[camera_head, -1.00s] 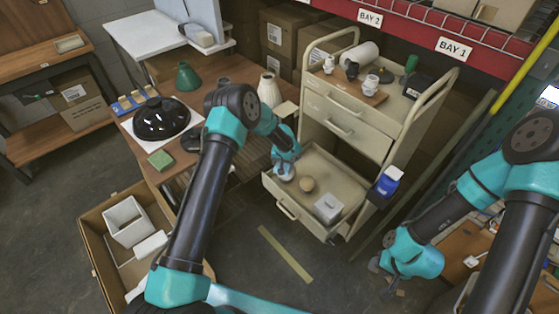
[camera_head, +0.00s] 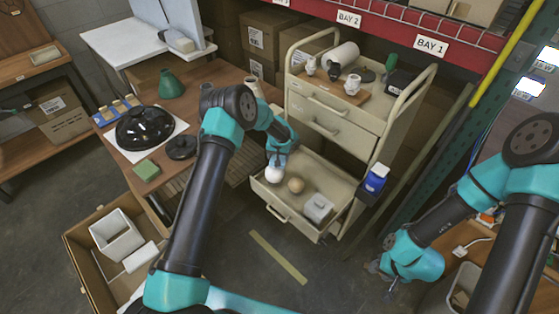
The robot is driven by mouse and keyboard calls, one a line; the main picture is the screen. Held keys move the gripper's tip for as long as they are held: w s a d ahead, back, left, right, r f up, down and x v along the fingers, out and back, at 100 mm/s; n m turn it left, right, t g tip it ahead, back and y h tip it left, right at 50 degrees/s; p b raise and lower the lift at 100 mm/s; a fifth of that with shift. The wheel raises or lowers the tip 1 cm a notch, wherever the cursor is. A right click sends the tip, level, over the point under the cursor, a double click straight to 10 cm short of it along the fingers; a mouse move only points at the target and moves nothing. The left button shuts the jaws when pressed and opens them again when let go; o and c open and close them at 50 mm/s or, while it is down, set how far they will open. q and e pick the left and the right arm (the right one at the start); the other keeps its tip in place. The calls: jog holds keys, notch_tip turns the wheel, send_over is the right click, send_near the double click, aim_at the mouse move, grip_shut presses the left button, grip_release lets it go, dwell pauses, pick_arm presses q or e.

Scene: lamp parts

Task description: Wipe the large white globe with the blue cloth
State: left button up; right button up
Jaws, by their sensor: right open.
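A white globe (camera_head: 274,174) sits at the left end of the open lower drawer (camera_head: 334,227) of the beige cart. My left gripper (camera_head: 276,160) is right above it, and its fingers are too small and hidden to show whether they are open or touch the globe. My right gripper (camera_head: 387,284) is open and empty at lower right, pointing down, apart from the cart.
The table at left carries a black dome (camera_head: 146,128), a green sponge (camera_head: 146,170) and a green cone (camera_head: 170,84). An open carton (camera_head: 88,222) stands at lower left.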

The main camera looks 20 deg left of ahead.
pick_arm(q)
jog(key=shift+r, duration=2.55)
jog(key=shift+a, duration=0.1)
